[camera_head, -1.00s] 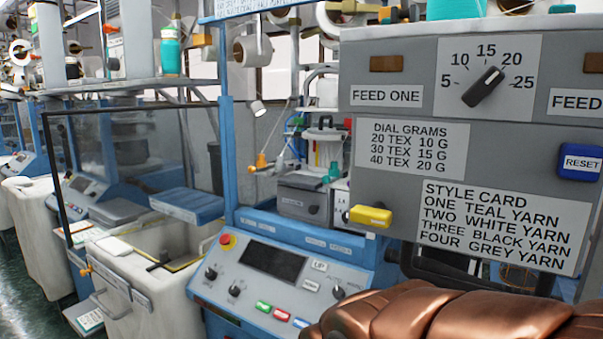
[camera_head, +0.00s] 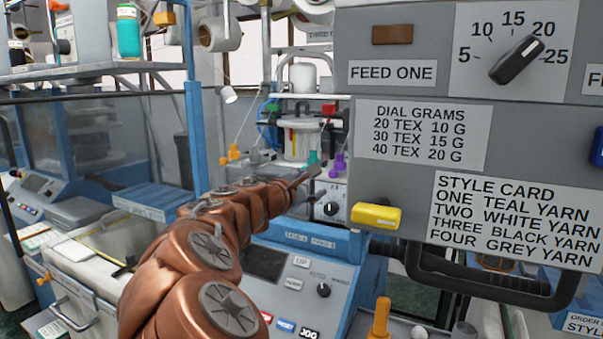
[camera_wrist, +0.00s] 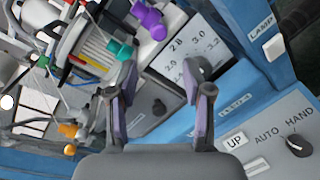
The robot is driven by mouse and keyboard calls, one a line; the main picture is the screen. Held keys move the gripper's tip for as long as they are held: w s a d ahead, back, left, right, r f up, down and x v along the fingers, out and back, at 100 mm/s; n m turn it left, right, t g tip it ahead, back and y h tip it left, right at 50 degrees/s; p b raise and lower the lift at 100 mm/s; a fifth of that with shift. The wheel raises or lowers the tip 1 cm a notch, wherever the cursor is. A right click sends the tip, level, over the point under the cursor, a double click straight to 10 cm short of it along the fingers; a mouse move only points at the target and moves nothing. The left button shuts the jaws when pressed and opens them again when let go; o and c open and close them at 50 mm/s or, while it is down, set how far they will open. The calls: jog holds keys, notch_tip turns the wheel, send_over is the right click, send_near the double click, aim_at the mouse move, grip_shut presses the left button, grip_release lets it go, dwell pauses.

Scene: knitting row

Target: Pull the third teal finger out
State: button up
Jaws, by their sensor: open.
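One small teal finger (camera_head: 313,159) shows on the knitting machine behind my gripper in the head view. It also shows in the wrist view (camera_wrist: 122,50), up and left of the jaws, near the left fingertip. I cannot tell its place in a row of teal fingers. My gripper (camera_head: 314,172) is at the end of my outstretched copper arm, in front of the machine. In the wrist view my gripper (camera_wrist: 158,80) is open, with nothing clearly between its two fingers. The teal finger is outside the jaws, apparently beyond them.
A purple finger (camera_head: 338,166) stands right of the teal one, and orange fingers (camera_head: 231,153) sit to the left. A grey feed panel (camera_head: 395,145) with a yellow knob (camera_head: 376,215) stands close on the right. The blue-edged control panel (camera_wrist: 265,135) lies at the wrist view's lower right.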

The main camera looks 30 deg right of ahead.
jog(key=w+a+n+t, duration=0.2)
jog(key=w+n, duration=0.2)
jog(key=w, duration=0.2)
jog(key=p+x, duration=0.1)
jog(key=x, duration=0.6)
jog(key=shift+p, duration=0.3)
jog(key=shift+d+r, duration=0.1)
jog(key=shift+c, duration=0.5)
grip_shut()
